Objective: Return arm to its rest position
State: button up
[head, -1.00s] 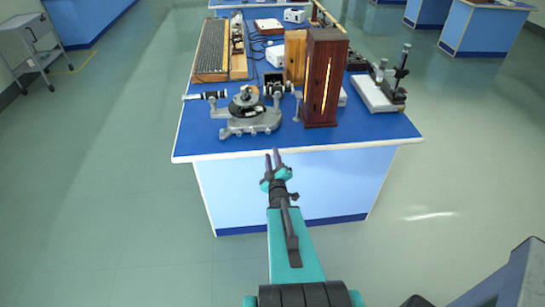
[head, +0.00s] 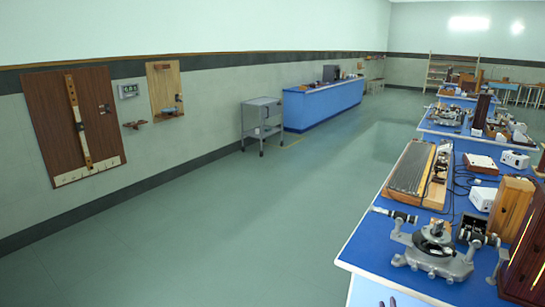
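Only the fingertips of my gripper (head: 387,302) show, at the bottom edge of the head view, in front of the near end of the blue bench. The two tips stand a little apart with nothing visible between them. The rest of my arm is out of view below the frame.
The blue-topped bench (head: 366,243) at right carries a grey spectrometer (head: 436,256), a dark wooden lamp housing (head: 526,262) and a long ribbed instrument (head: 411,170). A grey cart (head: 262,118) stands by the left wall. The floor (head: 220,230) between is clear.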

jog(key=a+f+n+g+y+b, duration=0.15)
jog(key=a+f+g+y, duration=0.35)
jog(key=a+f, duration=1.3)
jog(key=s+a+f+m+g+y, duration=0.1)
jog(key=s+a+f+g+y, duration=0.1)
jog(key=s+a+f+g, duration=0.65)
jog(key=s+a+m+g, duration=0.1)
jog(key=s+g, duration=0.3)
jog(key=s, duration=0.8)
jog(key=s+a+f+m+g+b, duration=0.1)
jog(key=s+a+m+g, duration=0.1)
jog(key=s, duration=1.1)
jog(key=shift+a+m+g, duration=0.2)
jog(key=shift+m+g, duration=0.55)
jog(key=shift+g, duration=0.2)
jog(key=shift+f, duration=0.1)
